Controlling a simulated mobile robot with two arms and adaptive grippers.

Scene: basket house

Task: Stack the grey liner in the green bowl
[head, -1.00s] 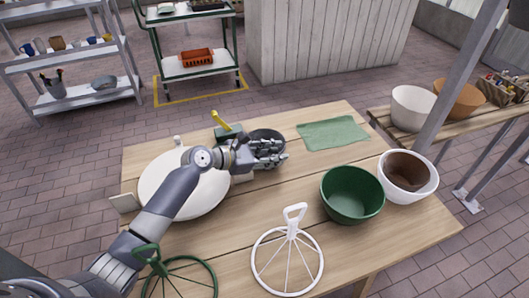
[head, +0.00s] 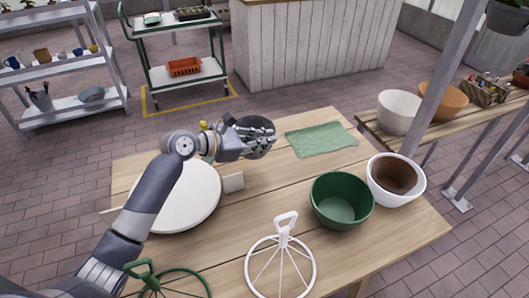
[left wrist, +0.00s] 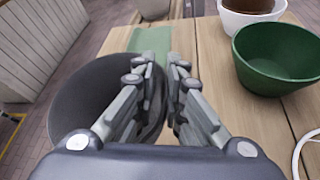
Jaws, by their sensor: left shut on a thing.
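The grey liner (left wrist: 85,95) is a dark grey bowl, held off the table at the back of the worktable. It shows behind my gripper in the head view (head: 262,150), partly hidden by the fingers. My left gripper (head: 262,137) is shut on its rim; the fingers also show in the left wrist view (left wrist: 160,62). The green bowl (head: 341,202) stands upright and empty on the table, to the right of and nearer than the liner. It is also in the left wrist view (left wrist: 275,60). The liner and bowl are apart. My right gripper is not in view.
A white pot with a brown inside (head: 397,187) stands right beside the green bowl. A white wire hanger (head: 282,262) and a green one (head: 165,284) are in front. A white round disc (head: 180,197) lies left, a green cloth (head: 320,139) behind.

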